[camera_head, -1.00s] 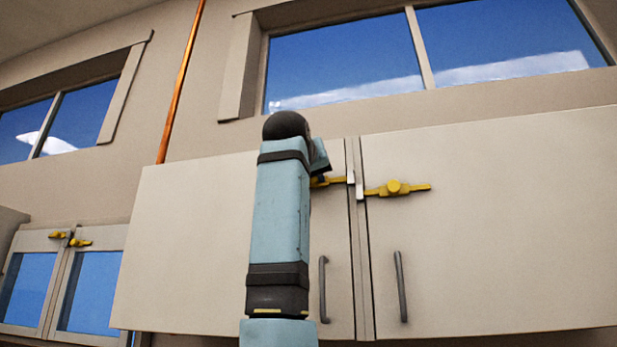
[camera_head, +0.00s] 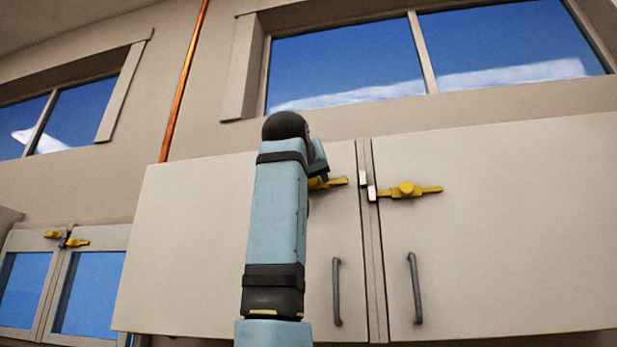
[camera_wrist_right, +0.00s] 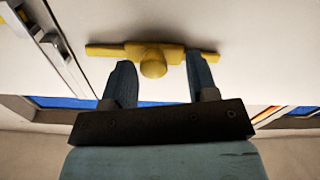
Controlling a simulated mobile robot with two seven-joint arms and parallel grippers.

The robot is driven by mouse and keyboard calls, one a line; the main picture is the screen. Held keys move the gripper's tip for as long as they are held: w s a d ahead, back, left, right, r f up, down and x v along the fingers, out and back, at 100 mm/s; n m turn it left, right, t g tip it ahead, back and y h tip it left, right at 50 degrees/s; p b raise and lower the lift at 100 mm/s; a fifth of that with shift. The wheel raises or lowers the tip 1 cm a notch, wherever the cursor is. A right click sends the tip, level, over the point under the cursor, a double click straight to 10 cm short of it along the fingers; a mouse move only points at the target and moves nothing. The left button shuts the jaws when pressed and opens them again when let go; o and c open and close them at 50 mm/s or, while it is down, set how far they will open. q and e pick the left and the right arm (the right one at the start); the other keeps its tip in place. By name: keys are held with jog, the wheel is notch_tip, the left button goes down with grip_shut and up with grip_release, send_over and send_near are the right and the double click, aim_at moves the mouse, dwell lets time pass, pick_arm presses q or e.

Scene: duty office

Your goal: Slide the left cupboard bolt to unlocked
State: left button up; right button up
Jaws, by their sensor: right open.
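The left cupboard bolt (camera_head: 335,183) is a yellow bar on the left door (camera_head: 200,240), partly hidden by my right arm in the head view. A gap shows between its visible end and the pale catch (camera_head: 363,180) at the door seam. In the right wrist view the bolt (camera_wrist_right: 110,50) lies across the top, its round knob (camera_wrist_right: 153,66) in the middle. My right gripper (camera_wrist_right: 158,62) is open, one finger on each side of the knob. The right-hand finger is close to the bolt's thicker block; I cannot tell if they touch. My left gripper is out of view.
The right door (camera_head: 510,220) has a similar yellow bolt (camera_head: 407,190), which reaches its catch (camera_head: 372,193). Grey handles (camera_head: 337,290) hang below the bolts. A glass-fronted cupboard (camera_head: 62,240) stands at the left. An orange pipe (camera_head: 184,85) runs up the wall.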

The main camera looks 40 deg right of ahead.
jog(key=b+v, duration=0.4)
jog(key=v, duration=1)
jog(key=shift+w, duration=0.15)
